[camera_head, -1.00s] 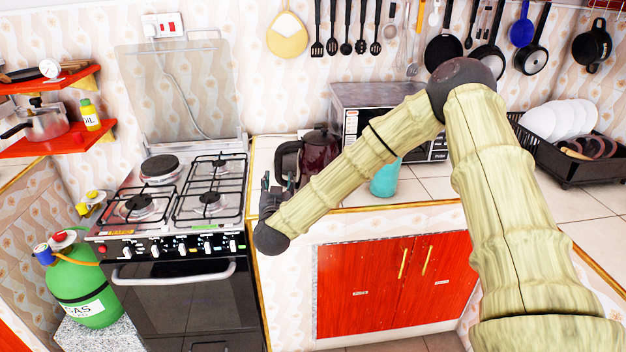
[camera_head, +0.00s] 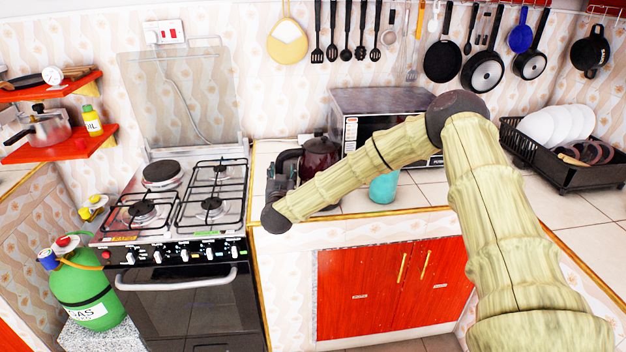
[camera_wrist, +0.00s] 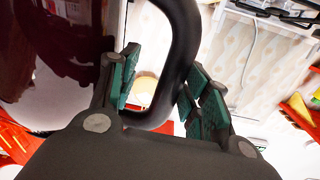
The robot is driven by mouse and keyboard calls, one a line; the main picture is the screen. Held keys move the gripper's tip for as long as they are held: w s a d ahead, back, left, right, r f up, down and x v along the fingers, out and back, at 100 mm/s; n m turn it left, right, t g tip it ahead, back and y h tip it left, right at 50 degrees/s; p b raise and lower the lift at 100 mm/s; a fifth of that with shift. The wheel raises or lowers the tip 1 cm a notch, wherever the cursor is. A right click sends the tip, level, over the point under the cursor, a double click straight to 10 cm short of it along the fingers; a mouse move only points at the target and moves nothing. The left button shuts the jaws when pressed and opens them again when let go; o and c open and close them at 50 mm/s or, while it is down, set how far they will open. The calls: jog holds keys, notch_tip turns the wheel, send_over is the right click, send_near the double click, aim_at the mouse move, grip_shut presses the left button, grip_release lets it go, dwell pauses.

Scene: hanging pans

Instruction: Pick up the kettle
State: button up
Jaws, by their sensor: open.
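The kettle (camera_head: 321,152) is dark red with a black handle on its left side, and it stands on the counter between the stove and the microwave. My forearm hides its lower part in the head view. My gripper (camera_head: 281,171) is at the kettle's handle side. In the wrist view the black handle (camera_wrist: 184,50) passes down between the two green-padded fingers of my gripper (camera_wrist: 160,100). The kettle's glossy dark body (camera_wrist: 45,45) fills the upper left there.
The gas stove (camera_head: 177,205) is just left of my gripper. The microwave (camera_head: 385,125) stands behind my forearm, and a turquoise cup (camera_head: 384,187) is under it. A dish rack (camera_head: 570,165) stands on the right. Red cupboard doors (camera_head: 390,290) are below the counter.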

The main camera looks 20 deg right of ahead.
jog(key=shift+w+d, duration=0.1)
jog(key=shift+w, duration=0.2)
grip_shut()
jog(key=shift+r, duration=0.1)
jog(key=shift+r, duration=0.15)
dwell(0.5)
